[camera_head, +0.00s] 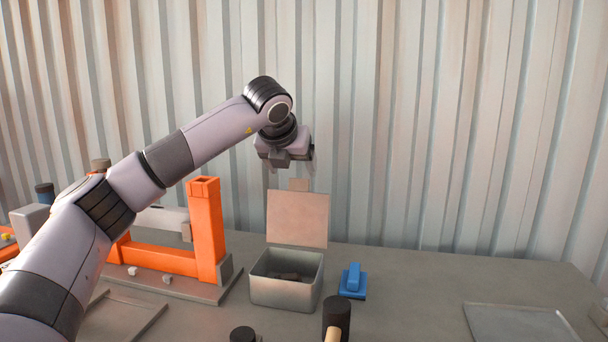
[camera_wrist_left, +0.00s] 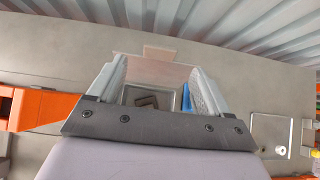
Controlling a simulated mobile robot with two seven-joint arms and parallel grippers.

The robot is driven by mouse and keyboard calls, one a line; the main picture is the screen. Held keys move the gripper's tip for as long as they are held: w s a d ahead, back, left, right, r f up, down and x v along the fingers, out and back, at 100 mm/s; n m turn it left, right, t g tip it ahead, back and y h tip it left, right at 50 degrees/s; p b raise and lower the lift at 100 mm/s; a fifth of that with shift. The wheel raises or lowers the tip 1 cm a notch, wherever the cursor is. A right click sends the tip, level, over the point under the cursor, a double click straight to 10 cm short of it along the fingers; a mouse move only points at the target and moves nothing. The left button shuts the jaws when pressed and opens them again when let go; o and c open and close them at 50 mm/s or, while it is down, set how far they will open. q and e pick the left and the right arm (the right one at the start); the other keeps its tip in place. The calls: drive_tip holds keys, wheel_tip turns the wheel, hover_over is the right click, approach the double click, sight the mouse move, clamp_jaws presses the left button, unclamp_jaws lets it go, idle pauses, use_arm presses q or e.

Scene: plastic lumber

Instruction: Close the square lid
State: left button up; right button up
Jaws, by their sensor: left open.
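A square metal box (camera_head: 285,294) stands on the table with its lid (camera_head: 298,219) raised upright at the back edge. A small tab (camera_head: 298,184) sticks up from the lid's top. Dark pieces lie inside the box. My left gripper (camera_head: 292,165) is above the lid and a little behind or level with it; the exact depth is hard to tell. In the left wrist view, the open fingers (camera_wrist_left: 160,85) frame the lid (camera_wrist_left: 150,70) and box (camera_wrist_left: 150,98) below, with nothing between them. My right gripper does not show.
An orange frame (camera_head: 207,235) on a grey base stands left of the box. A blue object (camera_head: 353,282) sits just right of it. A black-headed hammer (camera_head: 337,315) lies in front. A flat grey tray (camera_head: 515,322) is at the right. A corrugated wall (camera_head: 450,120) stands behind the table.

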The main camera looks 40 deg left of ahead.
sight(298, 179)
use_arm(q)
drive_tip(key=shift+r+p+x, duration=0.2)
drive_tip(key=shift+p+x, duration=0.3)
drive_tip(key=shift+x, duration=3.25)
drive_tip(key=shift+w+a, duration=0.1)
drive_tip(key=shift+w, duration=0.1)
clamp_jaws()
